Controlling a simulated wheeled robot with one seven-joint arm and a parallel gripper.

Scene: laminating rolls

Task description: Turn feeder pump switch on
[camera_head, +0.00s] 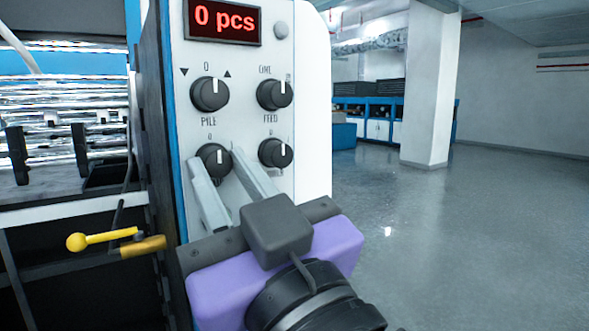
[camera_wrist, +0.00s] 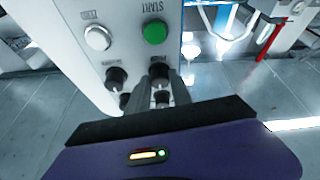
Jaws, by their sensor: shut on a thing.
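A white control panel (camera_head: 251,131) carries dark round knobs with white marks. My gripper (camera_head: 217,163) is at the panel, its two pale fingers on either side of the lower left knob (camera_head: 213,158) and shut on it. The white mark on this knob points up, towards the 0 above it. The fingers and the gripper body hide the area below this knob, so I cannot read a label there. The fingers also show at the panel knobs in the wrist view (camera_wrist: 166,82).
The lower right knob (camera_head: 275,153) is close beside the right finger. The PILE knob (camera_head: 209,94) and FEED knob (camera_head: 274,94) are above, under a red "0 pcs" display (camera_head: 223,21). A yellow-ended lever (camera_head: 78,242) sticks out at left. The floor (camera_head: 470,230) at right is clear.

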